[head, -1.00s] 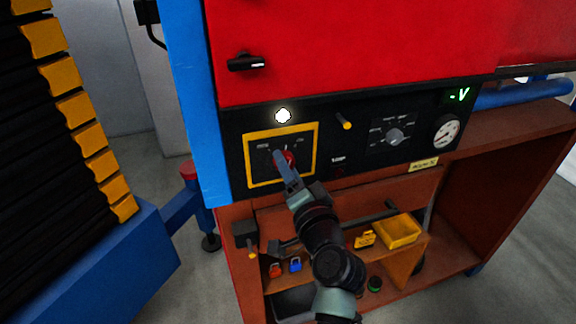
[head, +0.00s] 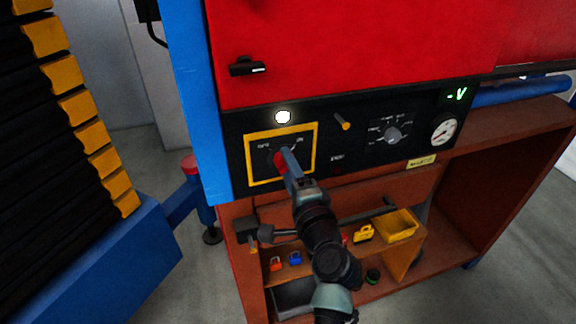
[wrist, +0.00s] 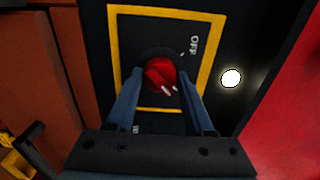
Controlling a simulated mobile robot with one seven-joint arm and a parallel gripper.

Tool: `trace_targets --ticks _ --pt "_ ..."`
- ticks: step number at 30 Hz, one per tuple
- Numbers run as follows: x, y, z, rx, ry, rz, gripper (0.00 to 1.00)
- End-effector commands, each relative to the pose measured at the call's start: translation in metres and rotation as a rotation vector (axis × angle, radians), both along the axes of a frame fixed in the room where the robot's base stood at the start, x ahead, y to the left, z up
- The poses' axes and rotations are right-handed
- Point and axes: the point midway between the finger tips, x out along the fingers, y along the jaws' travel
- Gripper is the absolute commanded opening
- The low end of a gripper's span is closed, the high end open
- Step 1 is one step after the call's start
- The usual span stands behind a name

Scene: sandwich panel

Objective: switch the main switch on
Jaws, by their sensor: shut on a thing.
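The main switch is a red round knob (head: 280,161) inside a yellow frame (head: 249,166) on the black control panel. It also shows in the wrist view (wrist: 158,72), between my two blue-grey fingers. My gripper (head: 287,157) is shut on the knob; in the wrist view a finger (wrist: 160,80) stands on each side of it. White marks on the knob point to the lower right in the wrist view, away from the OFF label (wrist: 194,45). In the head view the ON label (head: 299,140) is at upper right. My gripper partly hides the knob.
A white lamp (head: 283,117) glows above the frame. Below, a shelf holds a yellow bin (head: 398,226) and small padlocks (head: 295,257). A red door (head: 350,50) is above.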

Motion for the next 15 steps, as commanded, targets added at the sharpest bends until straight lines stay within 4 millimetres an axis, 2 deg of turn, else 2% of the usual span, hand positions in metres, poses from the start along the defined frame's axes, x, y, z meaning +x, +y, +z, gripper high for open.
trace_targets --ticks 11,12,15 --pt "-0.0001 -0.0007 -0.0007 0.009 0.003 -0.001 0.0" --pt "-0.0001 -0.0006 -0.0007 0.009 0.003 -0.001 0.58" --pt "0.0 -0.0005 -0.0006 0.008 0.002 -0.001 0.76"
